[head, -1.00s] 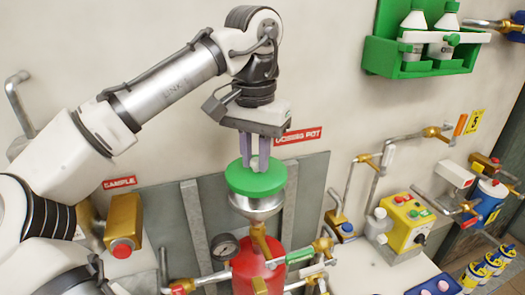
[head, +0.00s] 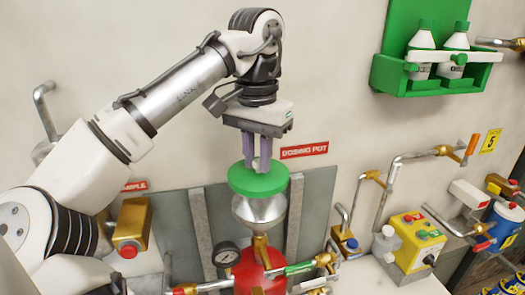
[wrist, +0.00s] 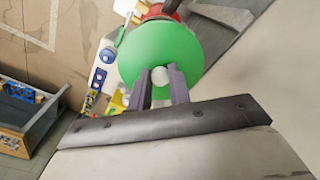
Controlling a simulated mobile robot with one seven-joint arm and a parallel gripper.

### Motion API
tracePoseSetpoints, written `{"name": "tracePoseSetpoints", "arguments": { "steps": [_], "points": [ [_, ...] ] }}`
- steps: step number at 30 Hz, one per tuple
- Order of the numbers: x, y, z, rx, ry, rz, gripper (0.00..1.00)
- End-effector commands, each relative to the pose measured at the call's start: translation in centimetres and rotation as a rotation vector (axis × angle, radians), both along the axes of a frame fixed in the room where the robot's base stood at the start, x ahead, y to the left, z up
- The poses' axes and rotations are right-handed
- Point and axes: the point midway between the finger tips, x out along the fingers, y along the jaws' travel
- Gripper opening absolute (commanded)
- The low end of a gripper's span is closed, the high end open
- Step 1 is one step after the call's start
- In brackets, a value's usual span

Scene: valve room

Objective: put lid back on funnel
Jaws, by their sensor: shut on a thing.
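My gripper (head: 258,164) points down and is shut on the pale round knob of the green lid (head: 258,184). In the wrist view the knob (wrist: 160,76) sits between the two purple-grey fingers, with the green disc (wrist: 158,48) beyond it. The silver funnel (head: 260,212) stands upright on the red dosing pot (head: 258,278). The lid is level, directly above the funnel mouth in the head view, and hides most of it. I cannot tell whether the lid touches the rim. The funnel is hidden in the wrist view.
A pressure gauge (head: 225,255) and brass-fitted pipes crowd around the pot. A grey panel stands behind it, under the red sign (head: 304,150). A yellow control box (head: 417,240) stands to the right. A green bottle rack (head: 437,72) hangs at upper right.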

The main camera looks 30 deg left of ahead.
Motion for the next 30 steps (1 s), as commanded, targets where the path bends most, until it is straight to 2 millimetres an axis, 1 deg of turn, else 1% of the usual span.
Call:
{"name": "tracePoseSetpoints", "arguments": {
  "steps": [10,15,20,30],
  "points": [
    [0.0,-0.1,-3.6,0.000,-0.001,-0.002,0.00],
    [0.0,-0.1,-4.9,-0.002,0.000,-0.003,0.00],
    [0.0,-0.1,-5.3,0.000,0.000,-0.002,0.00],
    [0.0,-0.1,-5.3,0.000,0.000,-0.002,0.00]
  ]
}}
